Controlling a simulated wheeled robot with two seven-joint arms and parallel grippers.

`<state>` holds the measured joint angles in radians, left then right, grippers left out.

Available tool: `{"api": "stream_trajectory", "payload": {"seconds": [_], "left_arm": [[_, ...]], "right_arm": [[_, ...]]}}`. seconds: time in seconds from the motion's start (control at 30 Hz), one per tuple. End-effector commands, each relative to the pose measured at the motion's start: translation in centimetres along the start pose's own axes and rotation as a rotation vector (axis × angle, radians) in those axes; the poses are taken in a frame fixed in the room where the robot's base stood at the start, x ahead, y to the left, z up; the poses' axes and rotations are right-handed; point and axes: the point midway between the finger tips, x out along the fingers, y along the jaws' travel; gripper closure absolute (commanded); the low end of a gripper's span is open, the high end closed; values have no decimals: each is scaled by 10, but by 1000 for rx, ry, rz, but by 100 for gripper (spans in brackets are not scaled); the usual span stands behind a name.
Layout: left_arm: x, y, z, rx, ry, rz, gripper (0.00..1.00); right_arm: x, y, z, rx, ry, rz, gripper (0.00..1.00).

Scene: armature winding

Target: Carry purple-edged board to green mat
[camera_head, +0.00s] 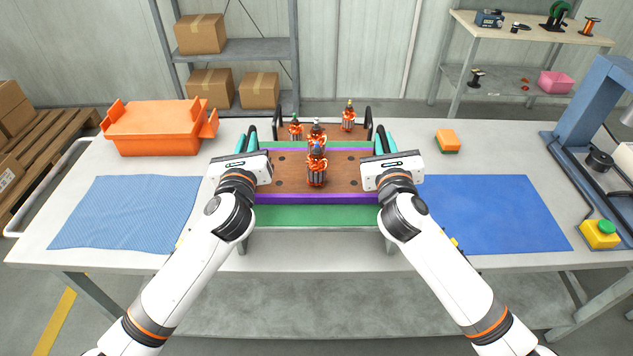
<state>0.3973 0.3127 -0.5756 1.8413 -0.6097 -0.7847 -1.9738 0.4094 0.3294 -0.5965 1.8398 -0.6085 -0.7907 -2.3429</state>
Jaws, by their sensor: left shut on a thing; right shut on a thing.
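The purple-edged board (344,185) is brown with a purple rim and lies over the green mat (316,215); green shows in front of it and behind it. I cannot tell whether it touches the mat. A copper-wound armature with a blue top (317,172) stands upright on the board. My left gripper (248,146) is shut on the teal handle at the board's left end. My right gripper (384,146) is shut on the teal handle at its right end. The grippers and wrists partly hide the handles and the board's ends.
Behind is another brown board with black handles (276,124) and several armatures (348,117). An orange crate (152,132) and light-blue mat (125,215) lie left. A blue mat (495,215), an orange-green block (447,140), a blue press (582,120) and a green button (601,234) are right.

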Motion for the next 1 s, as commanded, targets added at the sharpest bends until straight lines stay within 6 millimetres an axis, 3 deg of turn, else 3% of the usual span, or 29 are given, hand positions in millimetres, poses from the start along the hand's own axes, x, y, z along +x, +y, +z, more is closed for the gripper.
{"api": "stream_trajectory", "payload": {"seconds": [0.03,0.17,0.53,1.0], "left_arm": [[1,-4,-1,-1,5,-8,83],[1,-2,-2,-1,4,-6,64],[-6,-1,0,1,1,-1,64],[-97,-1,0,0,0,-2,64]], "right_arm": [[0,0,4,-4,-3,1,83],[0,0,2,-3,-3,1,64],[0,0,1,-1,0,0,64],[0,0,0,0,0,0,64]]}}
